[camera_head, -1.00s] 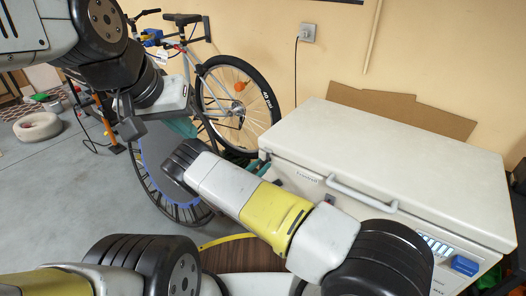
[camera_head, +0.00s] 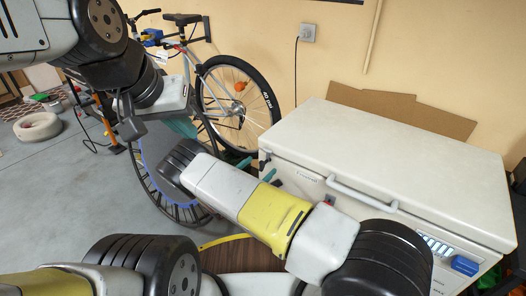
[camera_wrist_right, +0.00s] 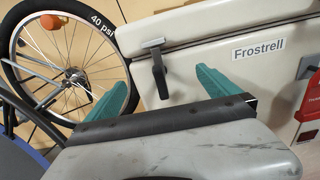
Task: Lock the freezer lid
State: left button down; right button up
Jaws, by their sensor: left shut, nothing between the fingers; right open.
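The white chest freezer's lid (camera_head: 400,143) is down on its body. A dark latch with a grey top (camera_wrist_right: 156,62) sits at the lid's left front edge and hangs over the seam; it also shows small in the head view (camera_head: 264,160). My right gripper (camera_wrist_right: 162,85) is open and empty, its teal fingers apart on either side of the latch in the picture, short of it. In the head view the right gripper (camera_head: 257,169) is beside the freezer's left front corner, partly hidden by my arm. My left gripper (camera_head: 183,127) is shut and empty, well left of the freezer.
A bar handle (camera_head: 360,195) runs along the lid's front. A bicycle (camera_head: 235,105) stands behind my grippers, and a round blue-rimmed trampoline-like object (camera_head: 165,175) is left. Cardboard (camera_head: 400,108) leans behind the freezer.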

aim_at(260, 167)
jog(key=shift+v, duration=2.75)
